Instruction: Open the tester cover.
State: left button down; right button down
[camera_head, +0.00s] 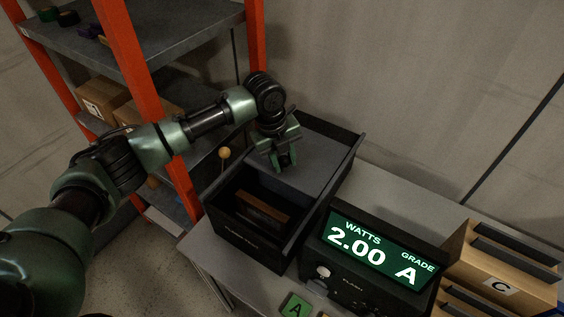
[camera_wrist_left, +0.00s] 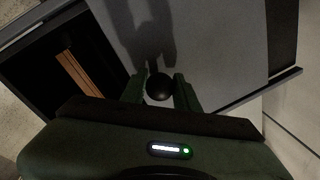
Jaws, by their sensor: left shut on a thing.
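The tester is a black open-topped box (camera_head: 248,242) on the bench, with a grey flat cover (camera_head: 325,150) over its back part. The cover also shows in the left wrist view (camera_wrist_left: 225,45). The front part of the box is uncovered, and a brown block (camera_head: 262,213) lies inside; it also shows in the left wrist view (camera_wrist_left: 80,73). My left gripper (camera_head: 284,162) is over the cover near its front edge. In the left wrist view its fingers (camera_wrist_left: 159,92) are shut on a round black knob (camera_wrist_left: 159,86). My right gripper is not in view.
A display unit (camera_head: 375,250) reading "WATTS 2.00 GRADE A" stands right of the box. A wooden rack marked C (camera_head: 500,285) is at the far right. A yellow ball on a stem (camera_head: 224,153) rises at the box's left. An orange-framed shelf (camera_head: 150,75) stands behind left.

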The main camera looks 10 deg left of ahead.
pick_arm(q)
jog(key=c, duration=1.1)
grip_release()
jog(key=shift+o, duration=0.2)
jog(key=shift+a+r, duration=0.15)
jog(key=shift+r, duration=0.4)
jog(key=r, duration=0.2)
jog(key=r+b, duration=0.1)
jog(key=r, duration=0.1)
jog(key=s+a+r+b, duration=0.1)
jog(key=r, duration=0.1)
jog(key=shift+r, duration=0.3)
jog(key=shift+f, duration=0.1)
